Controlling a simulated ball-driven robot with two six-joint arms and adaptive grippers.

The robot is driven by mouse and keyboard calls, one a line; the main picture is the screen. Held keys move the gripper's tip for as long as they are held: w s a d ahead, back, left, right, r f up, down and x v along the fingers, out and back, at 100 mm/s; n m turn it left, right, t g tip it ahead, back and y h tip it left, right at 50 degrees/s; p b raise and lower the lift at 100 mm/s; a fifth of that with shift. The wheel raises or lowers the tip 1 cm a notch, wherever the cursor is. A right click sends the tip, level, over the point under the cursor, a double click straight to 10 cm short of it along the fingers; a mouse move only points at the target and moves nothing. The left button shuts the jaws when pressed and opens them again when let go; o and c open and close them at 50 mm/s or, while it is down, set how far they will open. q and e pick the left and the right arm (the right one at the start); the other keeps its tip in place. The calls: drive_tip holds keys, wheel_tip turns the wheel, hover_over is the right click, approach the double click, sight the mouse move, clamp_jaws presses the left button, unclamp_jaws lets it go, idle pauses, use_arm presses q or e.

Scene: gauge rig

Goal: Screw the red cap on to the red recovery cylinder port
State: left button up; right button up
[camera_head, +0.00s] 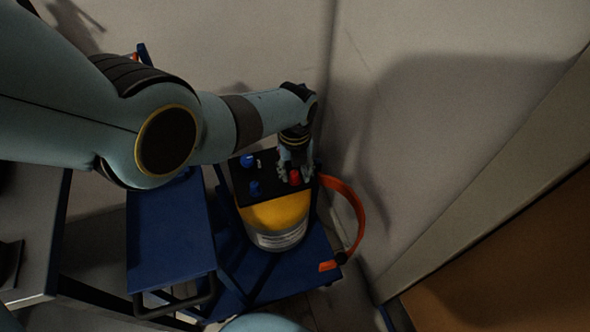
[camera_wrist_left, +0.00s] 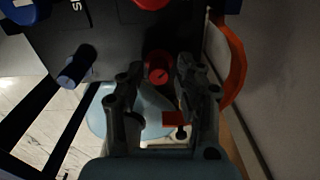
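My left gripper (camera_head: 296,168) reaches down over the dark top panel of the yellow recovery cylinder (camera_head: 278,214). In the left wrist view its two fingers (camera_wrist_left: 157,74) are spread apart. A round red fitting (camera_wrist_left: 158,70) with a small mark on its face shows between them, with gaps at both sides. It also shows in the head view (camera_head: 294,177), just below the fingers. I cannot tell whether it is the cap, the port, or both together. A second red part (camera_wrist_left: 152,3) is cut off at the wrist view's top edge. My right gripper is out of view.
Blue knobs (camera_head: 254,188) stand left of the gripper, one also in the wrist view (camera_wrist_left: 76,66). An orange hose (camera_head: 352,212) curves along the right side. The cylinder stands on a blue cart (camera_head: 238,303); a wall (camera_head: 430,110) is close at right.

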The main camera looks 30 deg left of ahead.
use_arm(q)
drive_tip(key=o, duration=0.6)
drive_tip(key=shift+c, duration=0.2)
wheel_tip(320, 180, up, 12)
idle(0.3)
drive_tip(key=shift+s, duration=0.1)
